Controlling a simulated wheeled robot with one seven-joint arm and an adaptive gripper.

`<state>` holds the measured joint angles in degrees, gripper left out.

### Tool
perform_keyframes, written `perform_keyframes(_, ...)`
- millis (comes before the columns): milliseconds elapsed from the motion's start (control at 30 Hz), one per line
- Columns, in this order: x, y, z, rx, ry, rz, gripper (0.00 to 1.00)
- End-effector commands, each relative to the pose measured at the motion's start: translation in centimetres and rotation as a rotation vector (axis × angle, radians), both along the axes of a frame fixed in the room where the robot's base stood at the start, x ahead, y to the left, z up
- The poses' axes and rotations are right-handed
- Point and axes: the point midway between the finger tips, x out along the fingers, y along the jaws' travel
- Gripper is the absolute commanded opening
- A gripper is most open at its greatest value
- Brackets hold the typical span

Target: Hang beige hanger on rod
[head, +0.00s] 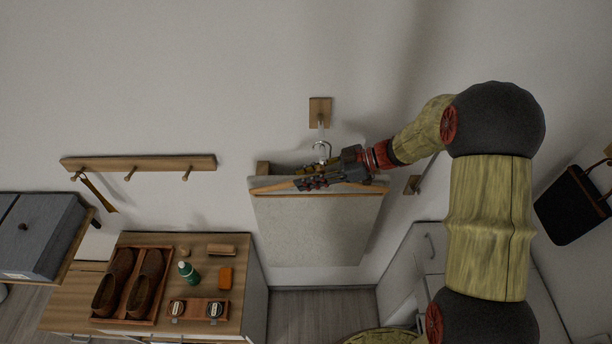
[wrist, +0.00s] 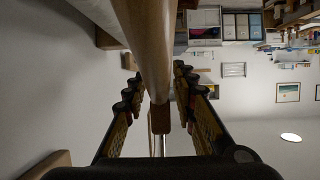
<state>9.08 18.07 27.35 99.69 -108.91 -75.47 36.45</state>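The beige wooden hanger (head: 354,191) is in the middle of the head view, its metal hook (head: 322,150) pointing up and a grey cloth (head: 312,232) hanging below its bar. My gripper (head: 312,181) reaches in from the right and is at the hanger's upper part. In the wrist view the hanger's wooden bar (wrist: 152,45) runs between the two fingers of my gripper (wrist: 155,90), which close in on both sides. A thin metal rod (head: 427,173) shows partly behind my arm, by a wooden wall plate. The hook is near a second wall plate (head: 320,106); I cannot tell whether it touches metal there.
A wooden peg rail (head: 140,162) is on the wall at left. Below it a cabinet top holds a shoe tray (head: 164,310), a green bottle (head: 188,271) and watches (head: 215,309). A black bag (head: 572,205) hangs at right. White drawers (head: 408,265) stand at lower right.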

Motion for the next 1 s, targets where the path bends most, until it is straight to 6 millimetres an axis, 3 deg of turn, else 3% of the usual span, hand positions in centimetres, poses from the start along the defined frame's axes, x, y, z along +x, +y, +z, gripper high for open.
perform_keyframes(467, 0.0, -0.9, 0.4, 0.000, -0.001, -0.001, 0.32)
perform_keyframes(1000, -0.2, -9.8, 4.1, 0.000, -0.002, -0.001, 0.32)
